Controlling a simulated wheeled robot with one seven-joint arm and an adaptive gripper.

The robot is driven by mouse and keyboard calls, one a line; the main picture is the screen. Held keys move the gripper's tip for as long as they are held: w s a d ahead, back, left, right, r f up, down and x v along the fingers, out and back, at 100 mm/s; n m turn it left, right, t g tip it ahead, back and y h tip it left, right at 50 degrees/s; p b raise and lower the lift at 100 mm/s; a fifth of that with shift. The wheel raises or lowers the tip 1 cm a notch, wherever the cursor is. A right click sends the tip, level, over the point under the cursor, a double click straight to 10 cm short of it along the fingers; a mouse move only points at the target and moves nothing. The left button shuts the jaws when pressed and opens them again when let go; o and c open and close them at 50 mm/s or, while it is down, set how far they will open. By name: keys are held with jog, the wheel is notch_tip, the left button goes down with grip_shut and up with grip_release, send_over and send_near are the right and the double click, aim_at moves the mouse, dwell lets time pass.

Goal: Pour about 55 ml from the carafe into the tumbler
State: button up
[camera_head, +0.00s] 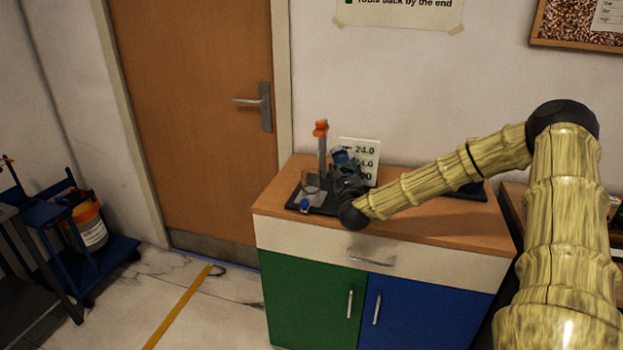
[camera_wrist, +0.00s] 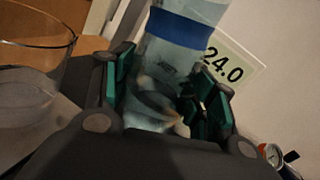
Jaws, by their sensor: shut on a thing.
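The carafe (camera_wrist: 172,60) is clear with a blue band and stands between the green finger pads of my gripper (camera_wrist: 165,85), which is shut on it. In the head view the carafe (camera_head: 340,154) shows only as a small bluish top above my gripper (camera_head: 347,177). The tumbler (camera_head: 311,184) is clear glass and sits just left of my gripper on a dark base. Its rim and wall fill the left side of the wrist view (camera_wrist: 38,68), apart from the carafe. Liquid levels in both are hard to tell.
A dark base (camera_head: 322,208) with an orange-topped post (camera_head: 322,150) stands on the wooden cabinet top (camera_head: 430,222). A number card (camera_head: 370,165) stands behind my gripper. A small blue knob (camera_head: 304,205) is at the base's front. A round gauge (camera_wrist: 270,153) shows at lower right in the wrist view.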

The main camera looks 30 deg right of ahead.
jog(key=shift+d+r+m+b, duration=0.1)
jog(key=shift+r+m+b, duration=0.25)
jog(key=shift+m, duration=0.15)
jog(key=shift+d+f+m+g+b, duration=0.15)
jog(key=shift+m+g+b, duration=0.15)
jog(key=shift+m+b, duration=0.7)
jog(key=shift+s+b, duration=0.1)
jog(key=shift+b, duration=0.2)
